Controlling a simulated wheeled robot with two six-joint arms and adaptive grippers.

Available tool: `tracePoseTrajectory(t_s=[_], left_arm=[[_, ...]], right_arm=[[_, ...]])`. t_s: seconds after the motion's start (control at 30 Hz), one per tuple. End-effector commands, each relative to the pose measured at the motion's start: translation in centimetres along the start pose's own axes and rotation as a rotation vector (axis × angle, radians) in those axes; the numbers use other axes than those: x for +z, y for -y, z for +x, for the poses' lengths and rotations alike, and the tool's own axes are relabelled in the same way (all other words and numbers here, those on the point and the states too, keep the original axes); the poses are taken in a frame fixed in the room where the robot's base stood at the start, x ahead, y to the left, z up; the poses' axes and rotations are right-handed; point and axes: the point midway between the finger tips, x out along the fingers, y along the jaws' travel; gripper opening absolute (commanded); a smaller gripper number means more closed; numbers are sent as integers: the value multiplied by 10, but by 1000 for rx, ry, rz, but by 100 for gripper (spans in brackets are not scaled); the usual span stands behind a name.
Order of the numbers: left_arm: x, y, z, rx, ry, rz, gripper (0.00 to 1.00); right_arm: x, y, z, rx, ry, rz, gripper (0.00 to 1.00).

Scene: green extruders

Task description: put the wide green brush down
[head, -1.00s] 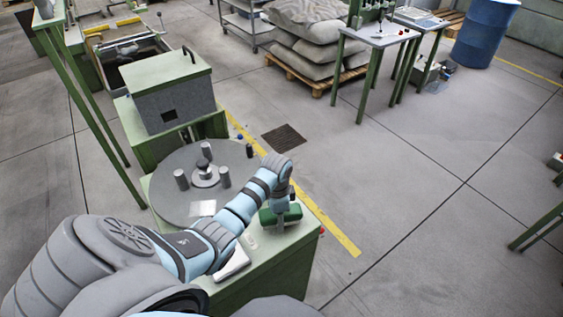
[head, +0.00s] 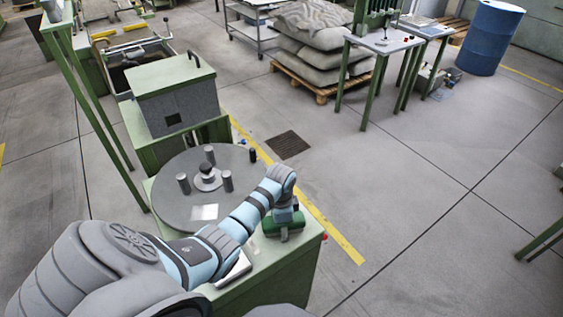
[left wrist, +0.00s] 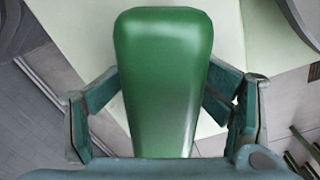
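The wide green brush (head: 281,228) is over the near right part of the green machine top in the head view. In the left wrist view its smooth green body (left wrist: 163,70) fills the middle, wide at the far end and narrower toward me. My left gripper (left wrist: 160,85) has a finger against each side of the brush and is shut on it. In the head view the left gripper (head: 284,212) is partly hidden by its own wrist above the brush. I cannot tell whether the underside of the brush touches the top. My right gripper is not in view.
A round grey plate (head: 170,205) with several upright dark posts lies left of the brush. A pale card (head: 204,212) lies on it. A grey box with a green lid (head: 165,80) stands behind. The machine's right edge, with a red button (head: 325,237), is close to the brush.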

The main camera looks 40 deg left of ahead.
Motion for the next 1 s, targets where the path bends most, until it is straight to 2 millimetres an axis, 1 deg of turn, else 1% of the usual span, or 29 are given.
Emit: tracePoseTrajectory(t_s=[0.53, 0.63, 0.67, 0.77, 0.9, 1.0], left_arm=[[1, 3, -1, -8, 1, -1, 62], [0, 3, -9, -10, 0, -1, 62], [0, 3, -14, -10, -1, -1, 62], [-1, 4, -37, -12, -3, -1, 62], [-2, 4, -80, -13, -5, 0, 62], [-2, 3, -106, -12, -5, 0, 62]], right_arm=[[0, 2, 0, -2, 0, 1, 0], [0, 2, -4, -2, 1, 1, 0], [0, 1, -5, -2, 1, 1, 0], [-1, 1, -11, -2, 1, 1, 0], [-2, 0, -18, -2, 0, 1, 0], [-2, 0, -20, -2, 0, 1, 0]])
